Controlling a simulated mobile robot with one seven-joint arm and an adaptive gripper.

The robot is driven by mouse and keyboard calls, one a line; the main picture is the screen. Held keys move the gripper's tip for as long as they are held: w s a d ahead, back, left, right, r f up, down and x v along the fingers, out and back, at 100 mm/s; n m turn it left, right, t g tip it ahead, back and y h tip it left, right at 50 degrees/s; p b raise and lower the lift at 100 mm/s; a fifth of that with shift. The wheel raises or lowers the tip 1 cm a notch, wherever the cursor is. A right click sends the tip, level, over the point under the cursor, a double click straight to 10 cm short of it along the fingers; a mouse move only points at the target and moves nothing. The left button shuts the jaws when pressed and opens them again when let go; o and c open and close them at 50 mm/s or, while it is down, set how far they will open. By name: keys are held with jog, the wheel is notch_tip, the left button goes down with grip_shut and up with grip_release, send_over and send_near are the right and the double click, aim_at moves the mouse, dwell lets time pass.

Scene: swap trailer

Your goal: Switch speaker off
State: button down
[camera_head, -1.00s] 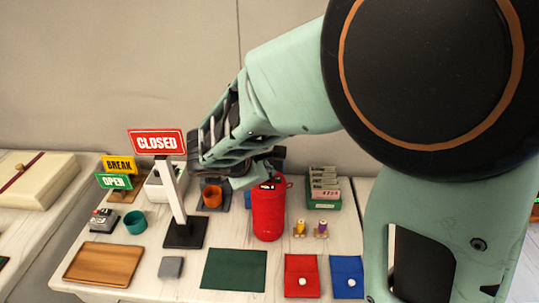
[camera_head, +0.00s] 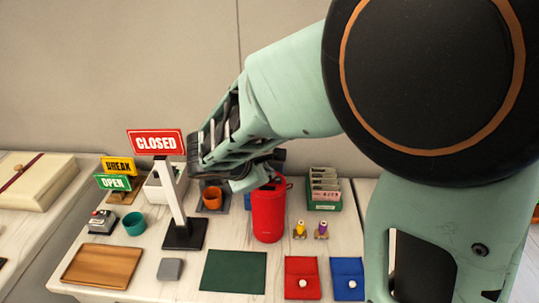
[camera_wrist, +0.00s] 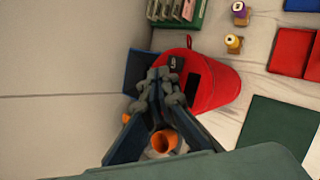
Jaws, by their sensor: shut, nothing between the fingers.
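The speaker appears to be the red upright cylinder (camera_head: 268,215) on the table, with a strap loop at its upper right. In the wrist view the red speaker (camera_wrist: 222,88) shows a small dark label (camera_wrist: 176,63) and a black patch (camera_wrist: 193,86) at its top end. My gripper (camera_head: 262,178) is shut and empty at the speaker's top. In the wrist view my gripper's fingertips (camera_wrist: 160,78) are at the near edge of that top, beside the dark label. I cannot tell whether they touch it. The fingers hide part of the top.
A CLOSED sign (camera_head: 157,142) on a stand rises left of the gripper. An orange cup (camera_head: 212,196) sits behind, left of the speaker. A green card box (camera_head: 324,190) and small yellow and purple items (camera_head: 310,230) are at right. A dark green mat (camera_head: 233,271) lies in front.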

jog(key=shift+r+p, duration=0.5)
jog(key=shift+r, duration=0.25)
notch_tip(320, 180, up, 5)
jog(key=p, duration=0.4)
jog(key=shift+r, duration=0.1)
dwell(0.6)
